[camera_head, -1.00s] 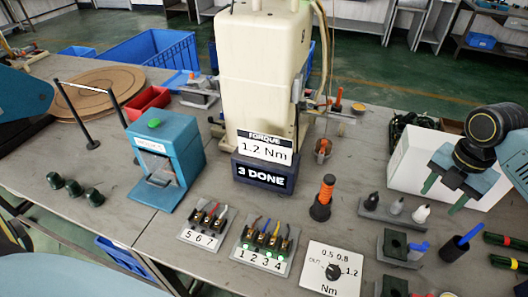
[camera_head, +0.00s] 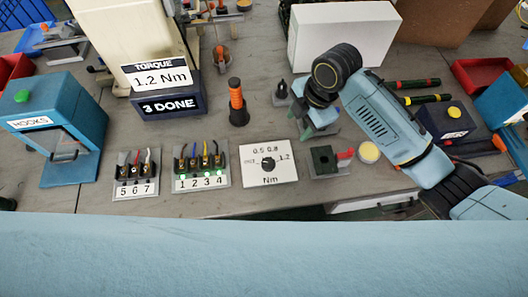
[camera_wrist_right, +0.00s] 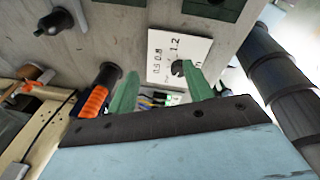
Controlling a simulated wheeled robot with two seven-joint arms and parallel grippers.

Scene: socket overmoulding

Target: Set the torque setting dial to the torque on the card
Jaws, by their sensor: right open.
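The torque dial (camera_head: 268,163) is a dark knob on a white plate (camera_head: 256,179) marked 0.5, 0.8, 1.2 and Nm; I cannot tell where its pointer stands. The torque card (camera_head: 160,77) reads 1.2 Nm, above a sign saying 3 DONE. My right gripper (camera_head: 318,138) is open and empty, right of the dial plate and apart from it. In the right wrist view, the dial (camera_wrist_right: 178,68) shows beyond the green fingertips (camera_wrist_right: 160,75), close to the right-hand one in the picture. My left gripper is not in view.
A black-and-orange screwdriver (camera_head: 237,102) stands behind the dial plate. Terminal blocks 1 to 4 (camera_head: 201,182) and 5 to 7 (camera_head: 135,189) sit to its left. A dark block on a plate (camera_head: 324,160) and a yellow-topped pot (camera_head: 369,152) are to its right.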

